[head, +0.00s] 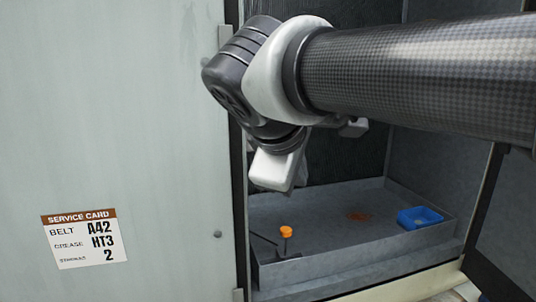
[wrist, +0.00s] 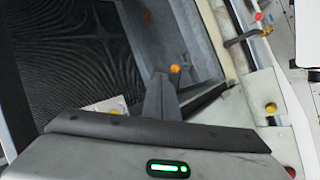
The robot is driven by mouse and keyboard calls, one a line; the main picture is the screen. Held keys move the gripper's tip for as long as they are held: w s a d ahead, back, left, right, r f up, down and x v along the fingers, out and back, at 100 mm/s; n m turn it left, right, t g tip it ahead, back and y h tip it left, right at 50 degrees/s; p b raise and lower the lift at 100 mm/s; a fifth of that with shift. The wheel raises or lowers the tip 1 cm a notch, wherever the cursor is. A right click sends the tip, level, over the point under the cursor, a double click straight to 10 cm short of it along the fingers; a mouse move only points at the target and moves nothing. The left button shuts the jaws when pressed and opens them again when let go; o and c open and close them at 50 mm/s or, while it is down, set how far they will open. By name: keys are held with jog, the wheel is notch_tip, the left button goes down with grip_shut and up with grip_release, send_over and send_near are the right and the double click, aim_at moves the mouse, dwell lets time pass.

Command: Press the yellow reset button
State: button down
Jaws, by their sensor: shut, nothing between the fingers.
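A small round yellow button (wrist: 271,108) shows at the right of the wrist view, on a pale panel; I take it to be the reset button. I do not see it in the head view. My gripper (wrist: 163,82) is shut and empty, its dark fingers together. In the wrist view the fingertips are left of the yellow button and apart from it. In the head view, the white end of my arm (head: 277,168) hangs in the cabinet opening above the tray, and the fingers are not clear there.
A grey tray (head: 330,270) holds an orange-topped knob (head: 286,232), a blue box (head: 420,217) and a rusty stain. A pale door with a service card (head: 84,238) stands at left. A red knob (wrist: 259,16) and a pipe are at the wrist view's upper right.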

jog(key=a+r+n, duration=0.1)
jog(key=w+a+r+n+t, duration=0.1)
jog(key=w+a+r+t+b, duration=0.1)
jog(key=shift+w+a+r+n+h, duration=0.15)
jog(key=shift+a+r+n+h, duration=0.15)
jog(key=shift+a+r+n, duration=0.1)
jog(key=w+a+p, duration=0.2)
jog(key=w+p, duration=0.1)
jog(key=w, duration=0.5)
jog(key=shift+w+a, duration=0.15)
jog(key=shift+w, duration=0.1)
dwell(1.2)
